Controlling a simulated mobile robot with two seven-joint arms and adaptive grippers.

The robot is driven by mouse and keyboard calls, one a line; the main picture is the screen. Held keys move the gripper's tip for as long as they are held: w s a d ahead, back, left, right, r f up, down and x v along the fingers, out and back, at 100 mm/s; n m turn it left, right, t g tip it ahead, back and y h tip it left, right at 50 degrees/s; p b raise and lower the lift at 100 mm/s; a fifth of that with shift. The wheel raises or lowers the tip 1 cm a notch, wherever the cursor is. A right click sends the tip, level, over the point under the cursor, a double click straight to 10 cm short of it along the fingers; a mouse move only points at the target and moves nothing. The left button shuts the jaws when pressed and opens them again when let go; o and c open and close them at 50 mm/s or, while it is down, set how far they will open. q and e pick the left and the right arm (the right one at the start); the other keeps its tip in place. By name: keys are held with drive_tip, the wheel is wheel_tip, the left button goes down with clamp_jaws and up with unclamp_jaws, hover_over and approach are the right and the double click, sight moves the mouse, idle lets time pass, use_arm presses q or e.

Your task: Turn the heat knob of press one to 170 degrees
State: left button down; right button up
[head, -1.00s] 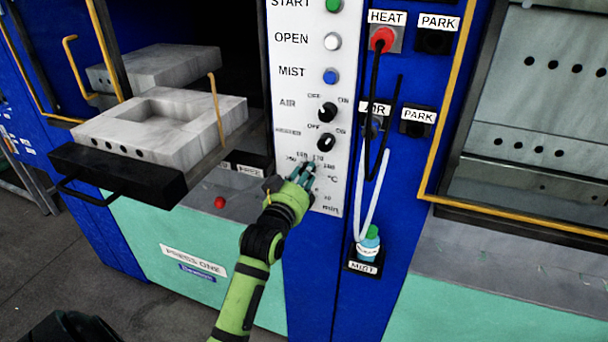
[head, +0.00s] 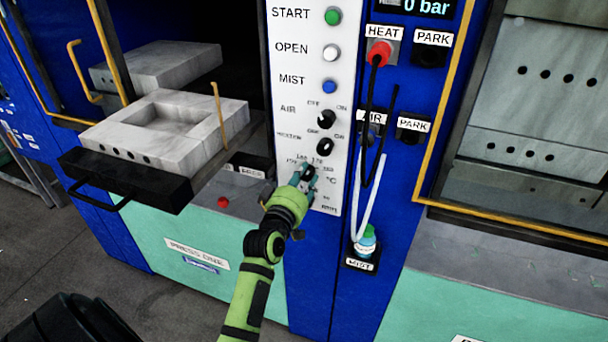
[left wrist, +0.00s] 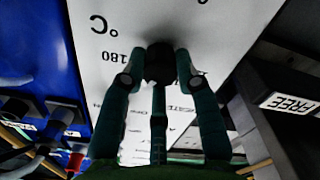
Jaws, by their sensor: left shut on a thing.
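The heat knob (head: 308,172) is a small black knob low on the white control panel (head: 290,100) of press one, beside a °C mark and a printed degree scale. My left gripper (head: 304,178) is shut on it. My fingers hide part of the scale, and I cannot read where the knob points. My right gripper does not show.
A pulled-out mould (head: 190,112) with a dark handle juts out at the left.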

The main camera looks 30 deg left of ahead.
use_arm(q)
drive_tip(key=shift+a+r+n, duration=0.1)
drive_tip(key=shift+r+n, duration=0.3)
drive_tip(key=c, duration=0.9)
unclamp_jaws()
drive_tip(key=shift+f, duration=0.2)
drive_tip(key=shift+s+f, duration=0.15)
drive_tip(key=shift+s, duration=0.35)
drive_tip(key=v, duration=1.1)
